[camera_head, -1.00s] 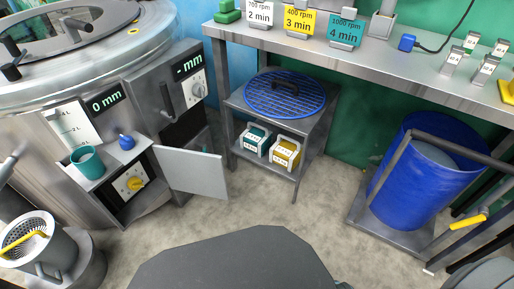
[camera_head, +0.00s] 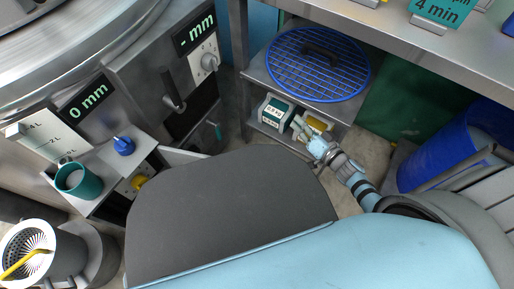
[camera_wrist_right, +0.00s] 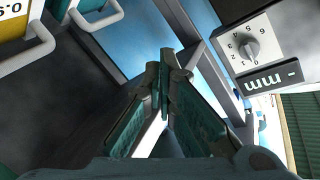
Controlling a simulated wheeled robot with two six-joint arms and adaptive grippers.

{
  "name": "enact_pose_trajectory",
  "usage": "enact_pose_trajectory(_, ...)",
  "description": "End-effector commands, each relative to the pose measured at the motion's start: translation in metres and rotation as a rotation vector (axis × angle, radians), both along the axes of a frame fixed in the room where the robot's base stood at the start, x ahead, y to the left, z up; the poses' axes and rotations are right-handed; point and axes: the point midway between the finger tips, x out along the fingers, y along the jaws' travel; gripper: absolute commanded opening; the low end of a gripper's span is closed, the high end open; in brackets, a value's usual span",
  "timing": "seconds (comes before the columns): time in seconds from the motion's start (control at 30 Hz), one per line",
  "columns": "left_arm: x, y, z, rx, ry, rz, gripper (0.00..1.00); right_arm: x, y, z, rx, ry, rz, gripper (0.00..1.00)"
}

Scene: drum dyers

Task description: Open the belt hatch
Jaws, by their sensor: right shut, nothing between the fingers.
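A grey steel panel (camera_head: 145,85) with a dark upright handle (camera_head: 173,90) is on the front of the drum machine and looks closed; no label marks it as the belt hatch. Right of it are a dial (camera_head: 208,62) and a "- mm" display (camera_head: 194,34). Below is a dark opening with a small green-tipped lever (camera_head: 217,131). My right gripper (camera_head: 301,126) is shut and empty, in front of the small shelf table, right of the panel and apart from it. In the right wrist view its fingers (camera_wrist_right: 165,62) meet, with the dial (camera_wrist_right: 247,45) at upper right. My left gripper is out of view.
A lower door (camera_head: 180,157) stands open, partly hidden by my body. The shelf table holds a blue grate (camera_head: 318,64), with a teal box (camera_head: 276,113) and a yellow box (camera_head: 318,123) below. A blue barrel (camera_head: 455,145) stands right. A teal cup (camera_head: 77,180) is on the left ledge.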

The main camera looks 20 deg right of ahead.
Motion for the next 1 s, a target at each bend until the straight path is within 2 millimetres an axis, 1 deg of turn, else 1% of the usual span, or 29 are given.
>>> enact_pose_trajectory(0.03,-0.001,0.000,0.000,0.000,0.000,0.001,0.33,0.004,0.014,0.023,0.153,-0.029,0.155,0.00)
enact_pose_trajectory(0.07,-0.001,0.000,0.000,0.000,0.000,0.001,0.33,-0.002,0.026,0.034,0.264,-0.012,0.272,0.00)
enact_pose_trajectory(0.1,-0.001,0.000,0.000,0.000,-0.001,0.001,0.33,-0.014,0.039,0.046,0.397,0.052,0.420,0.00)
enact_pose_trajectory(0.17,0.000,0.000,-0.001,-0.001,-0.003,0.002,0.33,-0.039,0.050,0.057,0.561,0.194,0.605,0.00)
enact_pose_trajectory(0.2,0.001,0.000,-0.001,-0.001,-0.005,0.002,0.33,-0.055,0.053,0.062,0.642,0.297,0.694,0.00)
enact_pose_trajectory(0.3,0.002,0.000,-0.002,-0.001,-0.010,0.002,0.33,-0.082,0.054,0.069,0.761,0.492,0.820,0.00)
enact_pose_trajectory(0.4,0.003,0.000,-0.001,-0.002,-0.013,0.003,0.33,-0.090,0.059,0.072,0.797,0.557,0.856,0.00)
enact_pose_trajectory(0.47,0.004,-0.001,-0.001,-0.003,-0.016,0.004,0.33,-0.089,0.066,0.072,0.799,0.559,0.859,0.00)
enact_pose_trajectory(0.53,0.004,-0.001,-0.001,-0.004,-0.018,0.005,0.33,-0.086,0.077,0.072,0.799,0.557,0.860,0.00)
enact_pose_trajectory(0.77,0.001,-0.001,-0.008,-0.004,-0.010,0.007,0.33,-0.071,0.125,0.071,0.798,0.552,0.861,0.00)
enact_pose_trajectory(0.8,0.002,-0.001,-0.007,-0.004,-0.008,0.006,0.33,-0.069,0.133,0.071,0.799,0.552,0.860,0.00)
enact_pose_trajectory(0.9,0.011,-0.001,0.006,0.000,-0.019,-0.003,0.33,-0.063,0.154,0.071,0.799,0.551,0.859,0.00)
enact_pose_trajectory(1.0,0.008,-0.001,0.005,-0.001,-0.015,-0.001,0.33,-0.080,0.162,0.071,0.798,0.555,0.857,0.00)
